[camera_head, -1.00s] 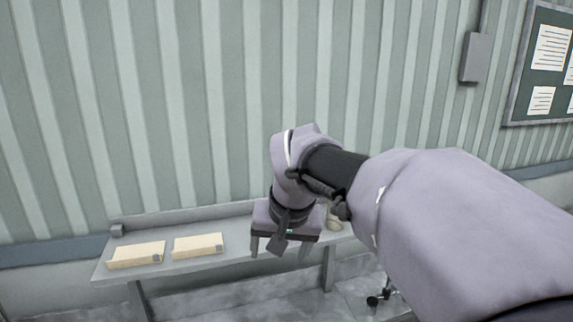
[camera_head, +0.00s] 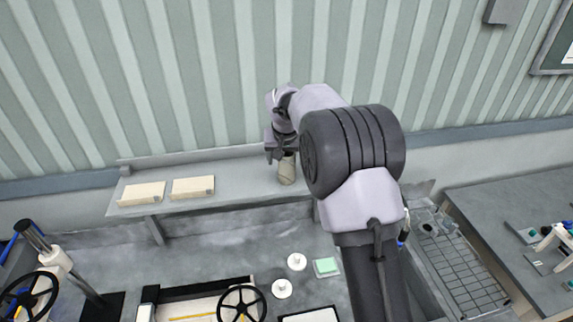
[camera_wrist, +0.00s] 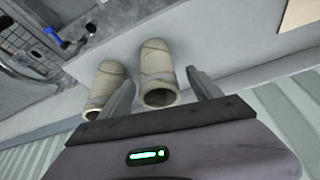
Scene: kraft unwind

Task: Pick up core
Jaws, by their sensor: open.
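Two beige hollow cores stand side by side on the grey wall shelf. In the wrist view, one core (camera_wrist: 156,62) lies between the two fingers of my gripper (camera_wrist: 161,77), with its open end facing the palm. The other core (camera_wrist: 107,82) is just outside the left finger. My gripper is open, with visible space beside the core between its fingers; I cannot tell whether either finger touches a core. In the head view, my gripper (camera_head: 281,157) is over the right part of the shelf, and a core (camera_head: 287,170) shows below it, partly hidden.
Two flat cream boxes (camera_head: 142,193) (camera_head: 193,187) lie on the left of the shelf (camera_head: 236,185). The shelf between them and the cores is clear. The ribbed wall rises close behind. A bench with microscopes (camera_head: 553,245) stands at the right.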

